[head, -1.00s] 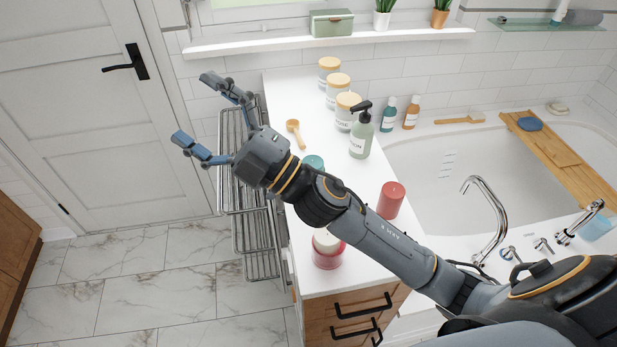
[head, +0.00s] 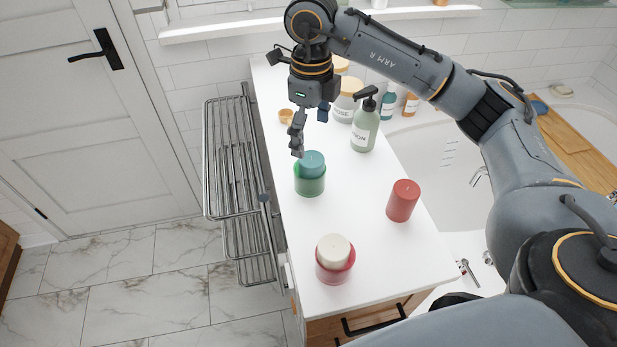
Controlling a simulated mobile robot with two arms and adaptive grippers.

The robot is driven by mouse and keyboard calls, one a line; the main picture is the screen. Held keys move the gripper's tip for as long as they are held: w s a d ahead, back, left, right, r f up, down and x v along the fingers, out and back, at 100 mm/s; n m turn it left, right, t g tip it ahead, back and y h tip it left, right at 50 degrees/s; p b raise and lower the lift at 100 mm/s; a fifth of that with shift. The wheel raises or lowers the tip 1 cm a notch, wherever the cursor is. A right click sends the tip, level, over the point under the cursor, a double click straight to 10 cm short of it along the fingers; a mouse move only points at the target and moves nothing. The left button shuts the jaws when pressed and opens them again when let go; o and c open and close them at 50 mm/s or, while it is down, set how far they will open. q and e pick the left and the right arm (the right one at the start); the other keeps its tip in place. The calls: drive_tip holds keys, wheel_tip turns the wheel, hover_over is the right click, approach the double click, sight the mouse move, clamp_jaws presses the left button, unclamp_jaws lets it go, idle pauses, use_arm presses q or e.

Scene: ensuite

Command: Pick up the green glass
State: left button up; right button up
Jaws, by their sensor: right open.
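The green glass (head: 310,187) stands upright on the white counter (head: 352,232), with a teal candle (head: 312,163) inside it, standing above its rim. My right gripper (head: 309,135) is open and empty. It points down just behind the glass, with one finger's tip close to the teal candle's upper left edge. I cannot tell whether they touch. My left gripper is not in view.
A red glass with a cream candle (head: 334,260) stands toward the front, and a red candle (head: 403,201) stands to the right. A soap pump bottle (head: 364,125) and several jars are behind. A wire rack (head: 232,160) is left of the counter.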

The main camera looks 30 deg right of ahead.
sight(311, 160)
wheel_tip(311, 160, down, 8)
drive_tip(key=shift+r+p, duration=0.15)
drive_tip(key=shift+p, duration=0.55)
drive_tip(key=f+p, duration=0.2)
drive_tip(key=f, duration=0.2)
drive_tip(key=shift+w, duration=0.2)
drive_tip(key=shift+f, duration=0.65)
drive_tip(key=c, duration=1.3)
